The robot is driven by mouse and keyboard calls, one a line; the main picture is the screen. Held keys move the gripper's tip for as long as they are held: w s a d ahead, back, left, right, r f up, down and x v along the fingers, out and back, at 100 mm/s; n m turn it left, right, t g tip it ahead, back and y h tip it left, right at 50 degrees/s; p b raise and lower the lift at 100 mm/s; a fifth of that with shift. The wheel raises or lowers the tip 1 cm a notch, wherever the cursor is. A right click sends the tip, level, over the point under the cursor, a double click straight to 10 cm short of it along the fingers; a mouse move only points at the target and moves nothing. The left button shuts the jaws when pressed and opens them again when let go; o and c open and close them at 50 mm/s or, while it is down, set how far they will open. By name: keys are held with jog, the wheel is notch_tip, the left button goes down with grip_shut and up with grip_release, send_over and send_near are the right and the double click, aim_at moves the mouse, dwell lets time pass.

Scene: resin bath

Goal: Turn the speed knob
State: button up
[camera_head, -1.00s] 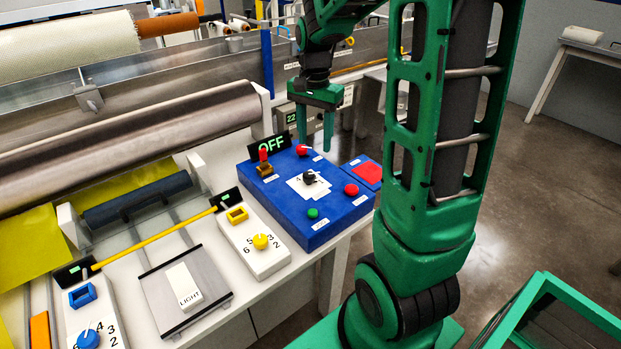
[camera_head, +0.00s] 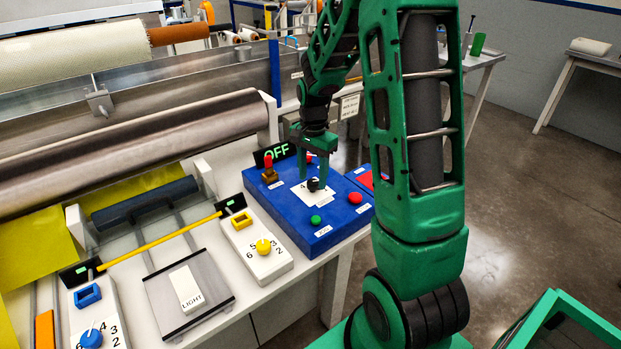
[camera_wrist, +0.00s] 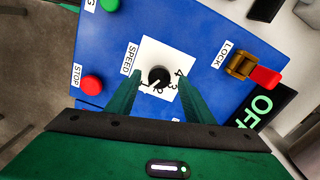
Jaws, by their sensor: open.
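The speed knob (camera_head: 314,184) is a small black round knob on a white numbered plate on the blue control box (camera_head: 290,222). In the wrist view the knob (camera_wrist: 159,76) has a white pointer line and sits beside the SPEED label. My gripper (camera_head: 314,178) is over the knob, fingers pointing down. In the wrist view its two green fingers (camera_wrist: 156,90) stand apart, one to each side of the knob, with gaps visible. The gripper is open and empty. I cannot tell the exact height of the fingertips over the plate.
A red stop button (camera_wrist: 92,85), a green button (camera_head: 316,219) and a red-handled lock switch (camera_wrist: 264,77) sit around the knob. An OFF display (camera_head: 276,152) stands behind. A white panel with a yellow knob (camera_head: 263,247) is to the left.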

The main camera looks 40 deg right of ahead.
jog(key=shift+f, duration=0.5)
jog(key=c, duration=1.1)
jog(key=shift+o, duration=0.2)
